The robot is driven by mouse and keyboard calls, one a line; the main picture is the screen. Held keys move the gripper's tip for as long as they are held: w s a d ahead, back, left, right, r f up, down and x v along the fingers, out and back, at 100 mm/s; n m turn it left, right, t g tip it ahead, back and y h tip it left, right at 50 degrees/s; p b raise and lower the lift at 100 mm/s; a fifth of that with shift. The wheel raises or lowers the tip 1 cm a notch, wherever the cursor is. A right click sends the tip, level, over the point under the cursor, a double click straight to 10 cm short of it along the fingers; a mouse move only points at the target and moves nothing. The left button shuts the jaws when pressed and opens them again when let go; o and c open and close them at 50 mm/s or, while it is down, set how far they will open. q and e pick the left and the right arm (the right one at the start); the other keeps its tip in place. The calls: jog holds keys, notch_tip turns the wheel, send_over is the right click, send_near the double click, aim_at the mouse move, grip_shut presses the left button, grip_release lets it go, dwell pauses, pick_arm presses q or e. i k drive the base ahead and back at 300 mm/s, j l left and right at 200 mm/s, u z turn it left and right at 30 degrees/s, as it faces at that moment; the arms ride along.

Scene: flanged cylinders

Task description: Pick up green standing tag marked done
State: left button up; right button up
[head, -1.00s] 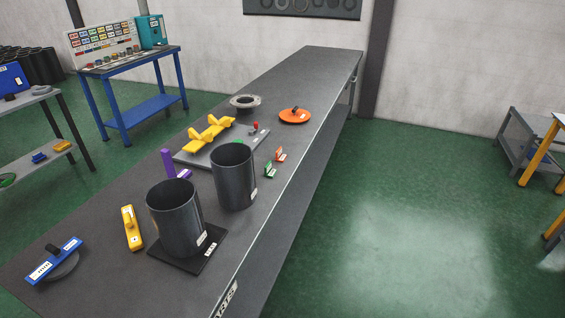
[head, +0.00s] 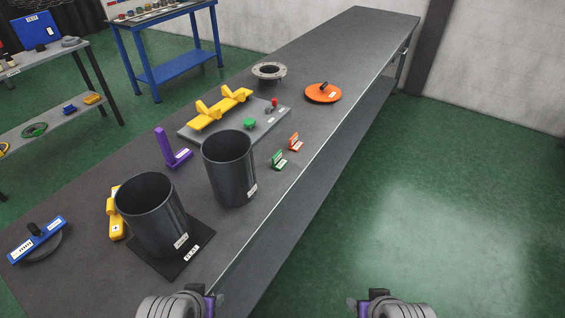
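In the head view, a small green standing tag (head: 280,160) with a white label stands on the dark workbench (head: 330,60), near its right edge. A similar orange-red tag (head: 295,142) stands just behind it and to the right. The writing on both is too small to read. My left arm shows at the bottom edge, left of centre, and my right arm at the bottom, right of centre. Both are well in front of the tag and apart from it. Their fingertips are not visible.
Two dark open cylinders stand left of the tag, the nearer one (head: 152,218) on a black mat (head: 200,250) and the other (head: 229,168) beside the tag.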

aim_at(278, 164)
jog(key=i+u, duration=0.1)
jog(key=u, duration=0.3)
jog(key=l+u, duration=0.15)
jog(key=u, duration=0.3)
jog(key=i+l+u, duration=0.1)
jog(key=u, duration=0.3)
jog(key=i+l+u, duration=0.1)
jog(key=l+u, duration=0.2)
jog(key=l, duration=0.2)
jog(key=l+u, duration=0.3)
jog(key=l, duration=0.25)
jog(key=i, duration=0.1)
